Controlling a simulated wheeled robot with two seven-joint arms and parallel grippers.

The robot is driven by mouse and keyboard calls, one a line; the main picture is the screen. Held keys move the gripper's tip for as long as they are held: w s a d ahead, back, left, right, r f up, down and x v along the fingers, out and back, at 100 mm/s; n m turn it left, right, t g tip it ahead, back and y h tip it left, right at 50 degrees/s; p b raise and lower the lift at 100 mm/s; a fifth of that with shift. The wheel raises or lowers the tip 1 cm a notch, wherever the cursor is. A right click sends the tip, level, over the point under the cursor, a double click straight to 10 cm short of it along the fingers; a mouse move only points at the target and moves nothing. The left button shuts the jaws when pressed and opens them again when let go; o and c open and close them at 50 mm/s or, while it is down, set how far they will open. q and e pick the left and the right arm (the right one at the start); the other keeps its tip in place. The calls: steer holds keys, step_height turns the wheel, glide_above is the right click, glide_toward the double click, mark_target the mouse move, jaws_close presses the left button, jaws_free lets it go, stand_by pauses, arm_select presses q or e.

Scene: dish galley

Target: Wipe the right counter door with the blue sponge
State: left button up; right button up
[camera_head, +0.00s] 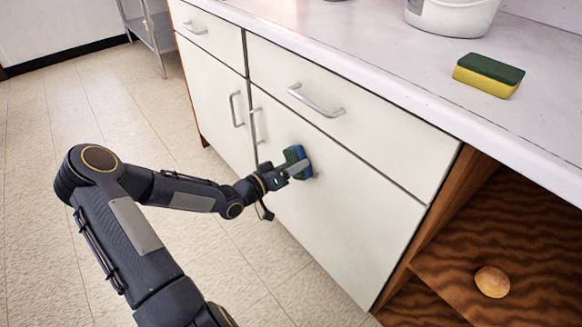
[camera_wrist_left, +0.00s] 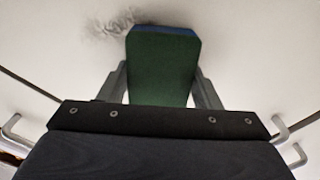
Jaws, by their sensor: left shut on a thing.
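My left gripper (camera_head: 290,169) is shut on the blue sponge (camera_head: 302,163), which has a dark green side and a blue side. The sponge is at the right counter door (camera_head: 335,210), near the door's upper left part; it appears to touch the white surface. In the left wrist view the sponge (camera_wrist_left: 162,65) sits between the two fingers, green side showing and blue edge at the far end. A dark smudge (camera_wrist_left: 112,24) marks the door just beside the sponge's far end. The right gripper is not in view.
A yellow and green sponge (camera_head: 488,75) and a white bucket (camera_head: 452,14) stand on the countertop (camera_head: 400,55). Door handles (camera_head: 256,124) and a drawer handle (camera_head: 315,102) stick out near the sponge. An open wooden shelf (camera_head: 540,262) at right holds a bread roll (camera_head: 492,281).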

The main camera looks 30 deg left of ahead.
mark_target(301, 173)
arm_select(q)
steer(key=shift+w, duration=0.1)
steer(key=shift+s+d, duration=0.4)
steer(key=shift+d, duration=0.4)
steer(key=shift+s+d, duration=0.35)
steer(key=shift+d, duration=0.45)
steer(key=shift+s+d+b, duration=0.25)
steer(key=shift+s+d, duration=0.15)
steer(key=shift+d, duration=0.65)
steer(key=shift+s+d+b, duration=0.25)
steer(key=shift+s+d, duration=0.15)
steer(key=shift+d, duration=0.6)
steer(key=shift+s+d+b, duration=0.25)
steer(key=shift+s+d, duration=0.15)
steer(key=shift+d, duration=0.65)
steer(key=shift+w, duration=0.1)
steer(key=shift+w+a, duration=0.15)
steer(key=shift+a, duration=0.3)
steer(key=shift+w+a+p, duration=0.25)
steer(key=shift+w+a, duration=0.35)
steer(key=shift+a, duration=0.8)
steer(key=shift+w+a+p, duration=0.2)
steer(key=shift+w+a, duration=0.35)
steer(key=shift+a, duration=0.9)
steer(key=shift+w+a+p, duration=0.25)
steer(key=shift+w+a, duration=0.35)
steer(key=shift+a, duration=0.8)
